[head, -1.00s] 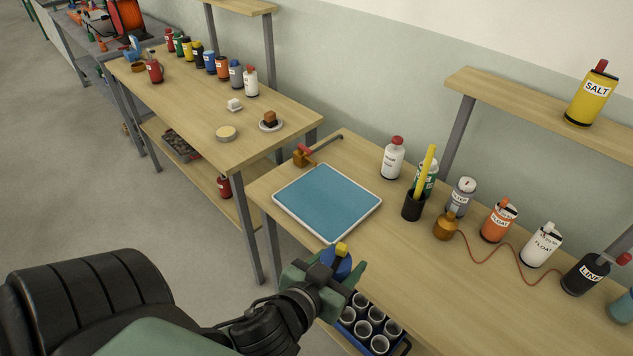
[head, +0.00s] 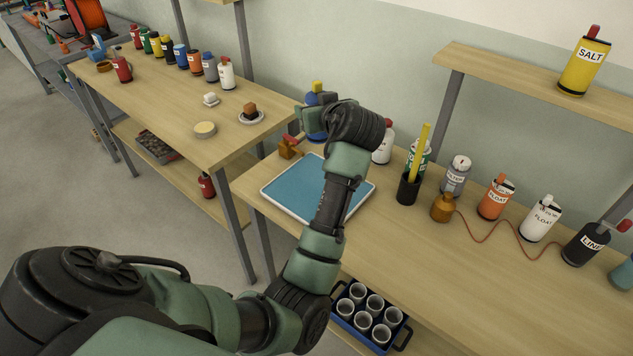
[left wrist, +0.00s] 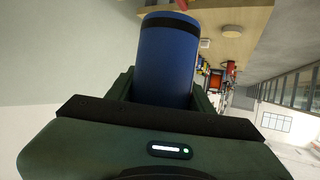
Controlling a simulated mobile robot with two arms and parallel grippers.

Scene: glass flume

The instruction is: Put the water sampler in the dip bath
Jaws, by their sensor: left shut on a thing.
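My left gripper (head: 312,118) is shut on a blue cylinder with a yellow top, which I take to be the water sampler (head: 313,98). It also fills the top middle of the left wrist view (left wrist: 168,62), between the fingers. In the head view my gripper and wrist hide part of it. It is held up near the back edge of a square blue panel with a white rim, which looks like the dip bath (head: 288,190). My forearm covers the right part of this square. I cannot tell how high the sampler is above the bench. My right gripper is not in view.
A brass tap-like fitting with a red handle (head: 289,148) stands at the square's back left corner. A white bottle (head: 382,150) is partly behind my wrist. A black cup with a yellow stick (head: 408,188) and several bottles stand right. A blue crate of cups (head: 340,318) sits below.

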